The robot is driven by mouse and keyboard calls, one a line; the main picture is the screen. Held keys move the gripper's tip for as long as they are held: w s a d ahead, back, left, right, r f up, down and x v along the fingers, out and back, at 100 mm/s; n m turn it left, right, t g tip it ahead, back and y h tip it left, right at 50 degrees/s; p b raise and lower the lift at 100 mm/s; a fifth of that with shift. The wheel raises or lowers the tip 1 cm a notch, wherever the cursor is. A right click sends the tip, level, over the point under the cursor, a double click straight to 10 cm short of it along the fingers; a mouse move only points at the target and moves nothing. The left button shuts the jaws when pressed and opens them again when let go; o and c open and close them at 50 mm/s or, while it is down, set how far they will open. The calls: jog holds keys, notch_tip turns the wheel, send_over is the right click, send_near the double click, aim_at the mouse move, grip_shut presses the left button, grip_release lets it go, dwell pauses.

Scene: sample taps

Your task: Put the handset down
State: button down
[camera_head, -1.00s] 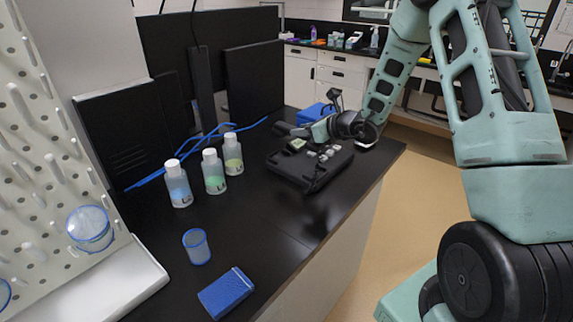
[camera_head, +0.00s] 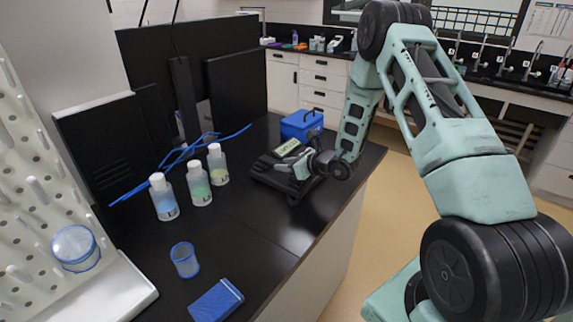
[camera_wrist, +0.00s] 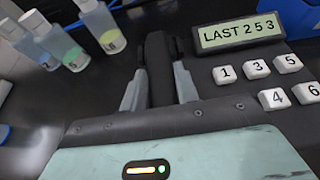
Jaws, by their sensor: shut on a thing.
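The black handset (camera_wrist: 158,70) is between the two grey fingers of my gripper (camera_wrist: 159,88) in the wrist view, and they are shut on it. The black desk phone base (camera_head: 268,178) sits on the dark bench in the head view. Its display (camera_wrist: 242,31) reads "LAST 253", and white number keys (camera_wrist: 257,68) lie below it, right of the handset. In the head view my gripper (camera_head: 300,165) is low at the phone and covers most of its keys. The handset is hard to make out there, and I cannot tell whether it touches the cradle.
Three capped bottles (camera_head: 198,184) stand left of the phone. A blue box (camera_head: 301,125) is behind it. Blue cables (camera_head: 180,155) lie along the back. A blue-rimmed cup (camera_head: 184,260) and a blue case (camera_head: 216,300) are at the front. Bench between cup and phone is clear.

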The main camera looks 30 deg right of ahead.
jog(key=shift+f, duration=0.2)
jog(key=c, duration=1.1)
grip_release()
jog(key=shift+o, duration=0.2)
jog(key=shift+r, duration=0.1)
jog(key=shift+r, duration=0.1)
